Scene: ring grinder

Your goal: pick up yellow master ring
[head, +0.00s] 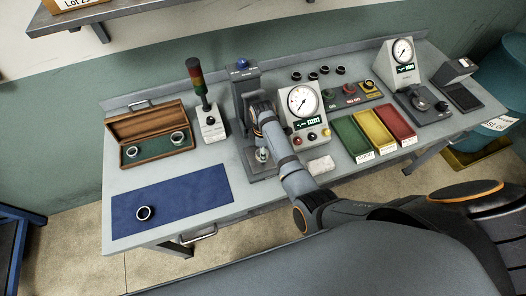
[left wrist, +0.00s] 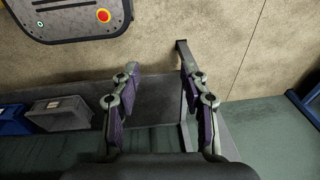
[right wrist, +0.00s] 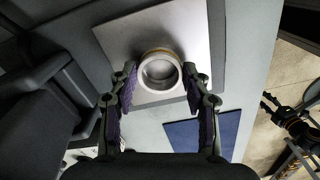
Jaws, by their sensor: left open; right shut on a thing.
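My right gripper (right wrist: 160,78) is shut on a silver ring (right wrist: 143,76) with a yellowish-brown band on its far rim. The ring is over a pale metal plate (right wrist: 190,35); I cannot tell if it touches it. In the head view the ring (head: 262,155) shows small at the base of the dark column station, below my right arm. Two rings, a left one (head: 132,151) and a right one (head: 177,138), sit in the open wooden case (head: 150,152). My left gripper (left wrist: 160,88) is open and empty, off the bench front above the floor.
A dark ring (head: 145,213) lies on the blue mat (head: 190,195). A signal tower (head: 210,122) stands left of the column station (head: 246,95), and a dial gauge (head: 302,103) right of it. Green, yellow and red trays (head: 372,130) lie further right. A white block (head: 320,165) lies nearby.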

